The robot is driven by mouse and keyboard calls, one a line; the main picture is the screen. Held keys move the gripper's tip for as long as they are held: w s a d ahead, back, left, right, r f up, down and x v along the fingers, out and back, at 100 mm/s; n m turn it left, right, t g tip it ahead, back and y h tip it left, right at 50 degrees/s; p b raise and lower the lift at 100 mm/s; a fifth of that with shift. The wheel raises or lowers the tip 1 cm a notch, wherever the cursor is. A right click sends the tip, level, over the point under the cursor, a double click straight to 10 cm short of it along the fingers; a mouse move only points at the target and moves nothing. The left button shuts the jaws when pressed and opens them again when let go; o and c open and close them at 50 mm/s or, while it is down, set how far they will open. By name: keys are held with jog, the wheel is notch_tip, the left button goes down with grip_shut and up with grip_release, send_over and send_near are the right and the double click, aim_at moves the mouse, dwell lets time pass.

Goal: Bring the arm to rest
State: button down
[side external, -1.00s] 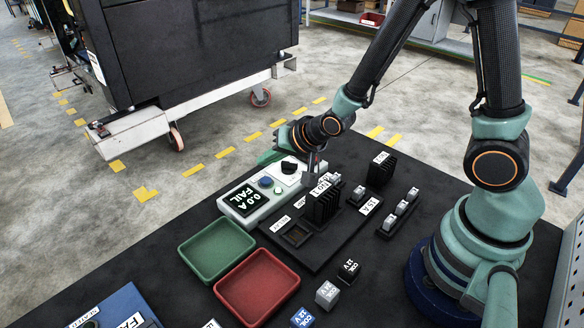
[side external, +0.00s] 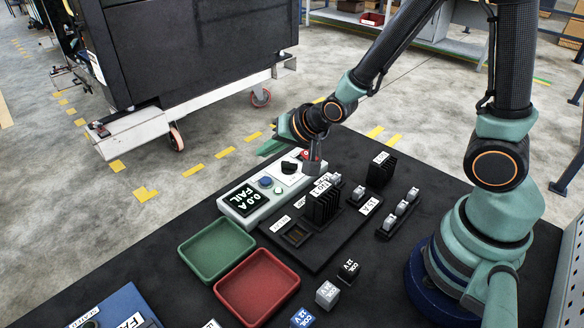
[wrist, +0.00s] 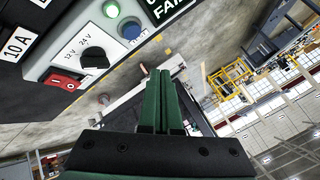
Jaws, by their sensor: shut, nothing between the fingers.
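My gripper (side external: 270,147) is shut and empty, its green fingers pressed together. In the side view it hangs above the far end of the white test box (side external: 232,202), apart from it, pointing left. In the wrist view the shut fingers (wrist: 163,90) point away past the box's edge, over the floor. The box's screen (side external: 244,199) reads 0.0 A FAIL.
A green tray (side external: 184,253) and a red tray (side external: 219,288) sit on the dark table, both empty. A black board (side external: 300,257) with a finned module (side external: 322,205) lies beside the box. Small labelled blocks (side external: 327,294) stand near the front. A dark trolley (side external: 190,50) stands on the floor beyond.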

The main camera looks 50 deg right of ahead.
jog(key=s+d+r+n+g, duration=0.1)
jog(key=s+d+r+n, duration=0.2)
jog(key=s+r, duration=0.3)
jog(key=s+d+r+n+g+h, duration=0.1)
jog(key=s+d+r+n+g, duration=0.1)
jog(key=s+r, duration=0.5)
jog(key=d+r+n, duration=0.1)
jog(key=n, duration=0.1)
jog(key=shift+s+n, duration=0.2)
jog(key=shift+n, duration=0.1)
